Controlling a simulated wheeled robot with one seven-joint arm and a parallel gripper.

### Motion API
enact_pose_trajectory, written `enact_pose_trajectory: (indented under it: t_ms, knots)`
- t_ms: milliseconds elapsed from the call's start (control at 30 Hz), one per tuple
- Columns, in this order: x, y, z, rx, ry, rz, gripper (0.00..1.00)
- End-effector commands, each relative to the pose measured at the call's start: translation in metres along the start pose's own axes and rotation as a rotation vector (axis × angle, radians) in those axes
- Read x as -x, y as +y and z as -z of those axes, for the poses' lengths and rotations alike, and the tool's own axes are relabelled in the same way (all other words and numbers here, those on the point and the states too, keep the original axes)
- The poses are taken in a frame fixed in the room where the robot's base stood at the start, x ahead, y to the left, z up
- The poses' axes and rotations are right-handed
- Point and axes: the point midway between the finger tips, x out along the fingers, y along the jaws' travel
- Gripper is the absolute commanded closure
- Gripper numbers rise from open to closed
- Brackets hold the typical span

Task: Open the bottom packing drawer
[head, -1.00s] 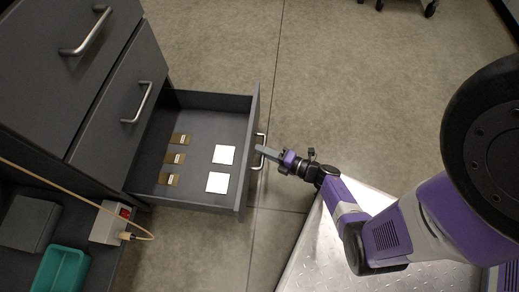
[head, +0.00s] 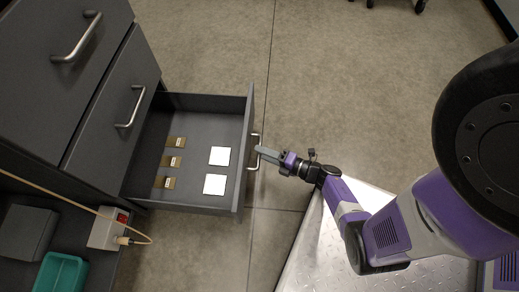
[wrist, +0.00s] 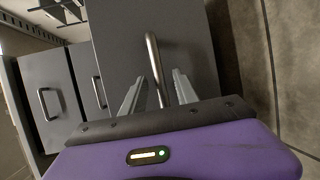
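The bottom packing drawer (head: 205,208) is pulled well out of the dark grey cabinet in the head view. Inside it lie several brown labelled pieces (head: 172,161) and two white squares (head: 215,184). Its bar handle (head: 254,162) is on the front panel, to the right. My gripper (head: 263,152) is at this handle. In the wrist view the handle bar (wrist: 152,50) runs between my two fingers (wrist: 158,94), with a gap on each side. The fingers are apart, around the bar and not clamped on it. The lower end of the bar is hidden behind the gripper body.
Two closed drawers with handles (head: 131,108) (head: 78,38) are above the open one. A teal bin (head: 62,273), a grey box (head: 27,232) and a small box with a red switch (head: 104,230) and cable are at lower left. Floor beyond the drawer is clear.

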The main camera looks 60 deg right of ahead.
Motion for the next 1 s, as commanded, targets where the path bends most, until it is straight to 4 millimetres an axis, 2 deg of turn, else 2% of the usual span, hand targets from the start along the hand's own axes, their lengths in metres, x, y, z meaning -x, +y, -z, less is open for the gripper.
enact_pose_trajectory:
  t_ms: [200,400,1000]
  knots:
    - [0.037,0.001,0.001,0.001,0.002,0.003,0.64]
    - [0.057,0.000,0.001,0.000,0.001,0.001,0.64]
    - [0.060,0.000,0.001,0.000,0.001,0.000,0.64]
